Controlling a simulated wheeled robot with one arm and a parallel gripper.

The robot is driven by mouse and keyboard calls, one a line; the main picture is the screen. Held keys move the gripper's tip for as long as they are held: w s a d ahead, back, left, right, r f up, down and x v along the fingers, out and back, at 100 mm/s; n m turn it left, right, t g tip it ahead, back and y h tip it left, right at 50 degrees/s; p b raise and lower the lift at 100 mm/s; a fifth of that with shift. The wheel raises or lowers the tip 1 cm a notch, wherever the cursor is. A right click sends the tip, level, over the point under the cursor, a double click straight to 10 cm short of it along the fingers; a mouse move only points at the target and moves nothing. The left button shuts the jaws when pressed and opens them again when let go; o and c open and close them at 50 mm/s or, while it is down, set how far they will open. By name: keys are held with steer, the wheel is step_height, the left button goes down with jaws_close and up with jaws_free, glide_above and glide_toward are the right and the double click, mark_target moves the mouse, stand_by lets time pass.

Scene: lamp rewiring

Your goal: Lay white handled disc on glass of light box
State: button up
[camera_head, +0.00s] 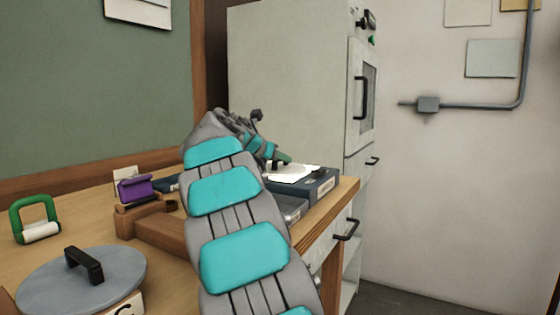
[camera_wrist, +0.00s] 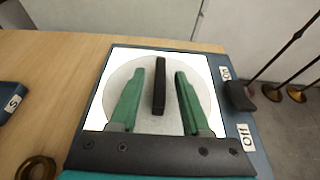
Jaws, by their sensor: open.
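The white handled disc (camera_wrist: 126,83) lies on the bright glass (camera_wrist: 198,68) of the light box (camera_wrist: 222,77), with its black bar handle (camera_wrist: 160,92) pointing up. My gripper (camera_wrist: 159,74) is open, with one green finger on each side of the handle and a visible gap to both. In the head view the light box (camera_head: 322,186) stands near the right end of the bench, its glass glowing. My arm reaches over the bench to it and hides part of it. The disc is hard to make out there.
A grey disc with a black handle (camera_head: 50,284) lies at the bench's near left. A green-handled item (camera_head: 35,208) and a purple item on a wooden block (camera_head: 135,189) stand behind it. A black switch knob (camera_wrist: 240,97) sits on the box's right edge. A dark ring (camera_wrist: 37,168) lies left of the box.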

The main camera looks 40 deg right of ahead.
steer(key=v, duration=1)
steer(key=shift+s+a+r, duration=0.2)
steer(key=shift+s+a, duration=0.05)
